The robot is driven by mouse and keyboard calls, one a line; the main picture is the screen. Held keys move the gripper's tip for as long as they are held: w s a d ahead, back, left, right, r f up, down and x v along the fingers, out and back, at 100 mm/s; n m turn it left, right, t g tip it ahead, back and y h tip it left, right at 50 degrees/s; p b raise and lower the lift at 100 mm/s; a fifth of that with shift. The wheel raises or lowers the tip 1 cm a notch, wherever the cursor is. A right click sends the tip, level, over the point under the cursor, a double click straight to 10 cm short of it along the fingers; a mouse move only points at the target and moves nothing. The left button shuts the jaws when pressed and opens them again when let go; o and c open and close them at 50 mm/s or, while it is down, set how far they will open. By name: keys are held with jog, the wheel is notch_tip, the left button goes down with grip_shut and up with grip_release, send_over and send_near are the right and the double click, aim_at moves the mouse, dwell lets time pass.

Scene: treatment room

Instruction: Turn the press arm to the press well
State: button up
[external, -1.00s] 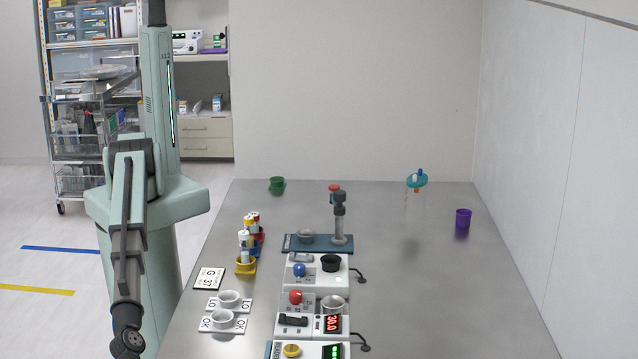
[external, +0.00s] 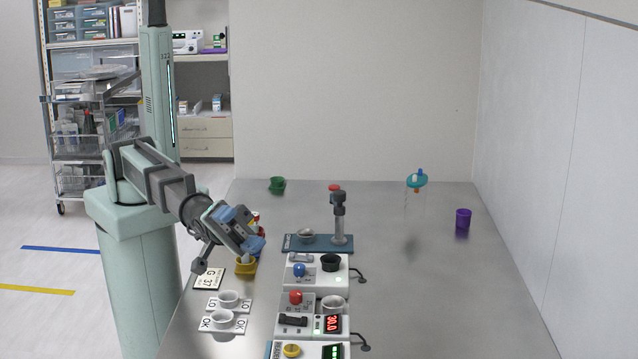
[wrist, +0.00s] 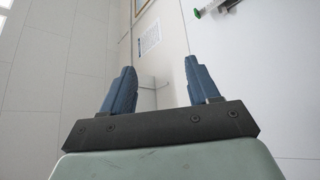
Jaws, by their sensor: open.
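The press stands on a dark blue base (external: 320,243) on the table. Its grey post (external: 341,228) rises at the right of the base. The press arm (external: 339,197) is a dark piece on top of the post, with a red knob (external: 334,187) just behind it. The press well (external: 306,236) is a grey round cup at the left of the base; the press arm is not above it. My gripper (external: 246,230) is open and empty, left of the press and above the tube holders. The wrist view shows its blue fingers (wrist: 160,82) apart, with no press between them.
Colored tube holders (external: 246,265) with capped tubes lie under my gripper. White devices with knobs (external: 299,270) line the table in front of the press. Labelled plates with cups (external: 228,299) are at the left. A purple cup (external: 463,217) stands right; the table's right side is mostly clear.

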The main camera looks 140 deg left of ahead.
jog(key=s+a+f+n+g+y, duration=0.15)
jog(key=a+n+g+y, duration=0.35)
jog(key=a, duration=0.9)
jog(key=a+f+n+g+y, duration=0.2)
jog(key=a+g+y, duration=0.3)
jog(key=a, duration=1)
jog(key=n+g+y, duration=0.1)
jog(key=n+g, duration=0.5)
jog(key=g, duration=0.6)
send_near(339, 192)
jog(key=x, duration=0.9)
jog(key=shift+c, duration=0.2)
grip_shut()
